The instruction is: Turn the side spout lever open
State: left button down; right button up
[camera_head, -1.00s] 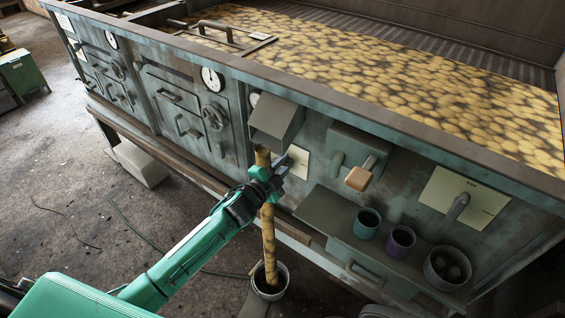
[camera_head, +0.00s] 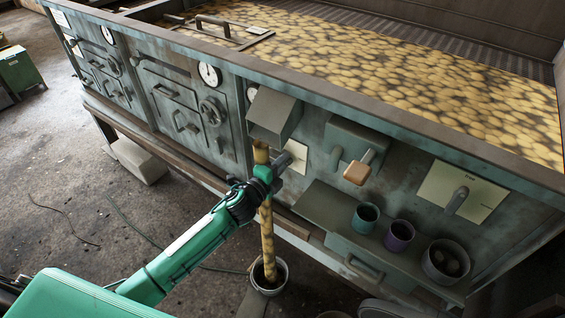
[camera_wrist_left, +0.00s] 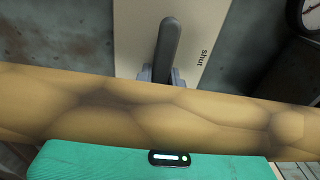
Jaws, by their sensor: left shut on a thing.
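The side spout (camera_head: 273,116) is a grey hood on the machine's front. A yellow-brown mottled column (camera_head: 267,240) hangs from under it down into a dark bucket (camera_head: 268,278). The side spout lever (camera_head: 284,160) is a dark grey bar on a pale plate (camera_head: 297,158), to the right of the column. My left gripper (camera_head: 268,176) is shut on the lever. The left wrist view shows the lever (camera_wrist_left: 168,48) between my fingertips (camera_wrist_left: 160,76), near the word "shut" on the plate (camera_wrist_left: 208,25). The column crosses in front there and hides much of my fingers.
To the right are an orange-handled lever (camera_head: 358,173) and another grey lever (camera_head: 457,200) on a pale plate. A shelf below carries a teal cup (camera_head: 366,217), a purple cup (camera_head: 399,235) and a grey pot (camera_head: 446,263). Open floor lies left of my arm.

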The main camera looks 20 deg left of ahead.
pick_arm(q)
jog(key=shift+f, duration=0.1)
jog(key=c, duration=1.3)
grip_release()
jog(key=b+v, duration=0.2)
jog(key=v, duration=1.1)
jog(key=shift+s+a, duration=0.1)
jog(key=shift+s, duration=0.3)
pick_arm(e)
jog(key=w, duration=0.2)
jog(key=shift+w+a+r, duration=0.1)
jog(key=shift+w+a, duration=0.1)
jog(key=shift+w, duration=0.1)
